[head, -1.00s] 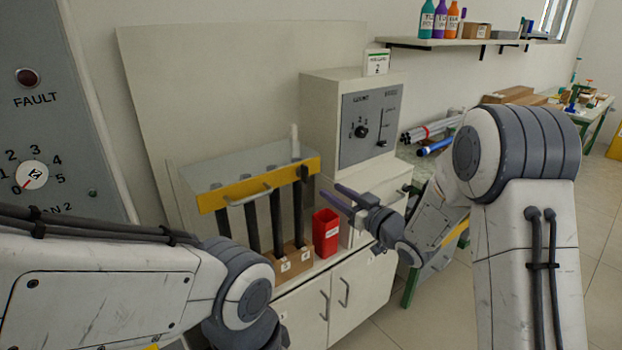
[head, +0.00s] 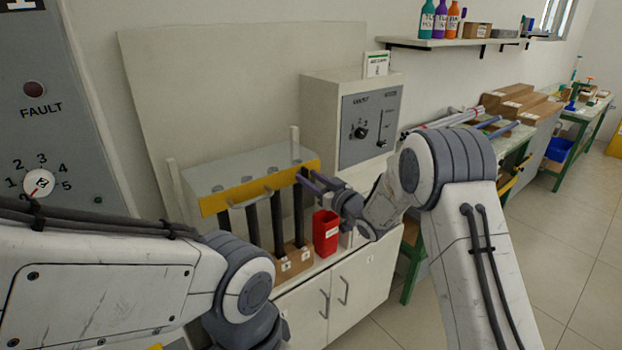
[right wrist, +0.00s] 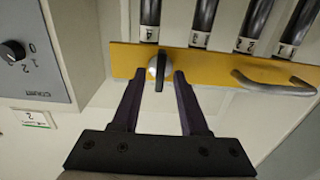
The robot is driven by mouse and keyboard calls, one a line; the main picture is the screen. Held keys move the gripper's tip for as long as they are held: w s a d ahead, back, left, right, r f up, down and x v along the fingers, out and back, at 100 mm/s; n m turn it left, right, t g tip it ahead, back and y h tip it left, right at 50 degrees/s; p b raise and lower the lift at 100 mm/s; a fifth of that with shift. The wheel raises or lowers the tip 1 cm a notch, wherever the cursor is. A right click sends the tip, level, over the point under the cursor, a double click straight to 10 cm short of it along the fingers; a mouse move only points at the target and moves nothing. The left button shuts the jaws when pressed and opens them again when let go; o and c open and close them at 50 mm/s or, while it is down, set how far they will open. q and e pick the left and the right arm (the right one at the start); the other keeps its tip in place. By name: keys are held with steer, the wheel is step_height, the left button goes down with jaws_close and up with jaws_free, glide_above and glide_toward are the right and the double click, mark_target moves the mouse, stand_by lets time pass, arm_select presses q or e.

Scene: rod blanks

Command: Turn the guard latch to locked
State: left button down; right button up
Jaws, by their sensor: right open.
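The guard latch (right wrist: 158,66), a round grey knob with a dark lever, sits on the yellow bar (right wrist: 222,62) in the right wrist view. Its lever lies across the bar's length. My right gripper (right wrist: 157,76) is open, its dark fingertips on either side of the latch with visible gaps. In the head view my right gripper (head: 306,177) is at the right end of the yellow bar (head: 232,195) and hides the latch there. My left arm enters from the left, but its gripper is not visible.
A bar handle (right wrist: 275,86) is beside the latch on the yellow bar. Dark rods (head: 276,222) stand behind the guard. A red bin (head: 325,232) stands below my right gripper. A control box (head: 322,120) is behind, and a fault panel (head: 60,130) is at left.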

jaws_close()
steer(key=shift+f+n+b, duration=0.15)
steer(key=shift+n+b, duration=0.35)
steer(key=shift+b, duration=0.35)
steer(key=shift+s+a+f+n+b, duration=0.1)
steer(key=shift+n+b, duration=4.15)
steer(key=shift+b, duration=1.05)
steer(key=shift+s+a+f+n+b, duration=0.1)
steer(key=shift+n+b, duration=4.15)
steer(key=shift+b, duration=1)
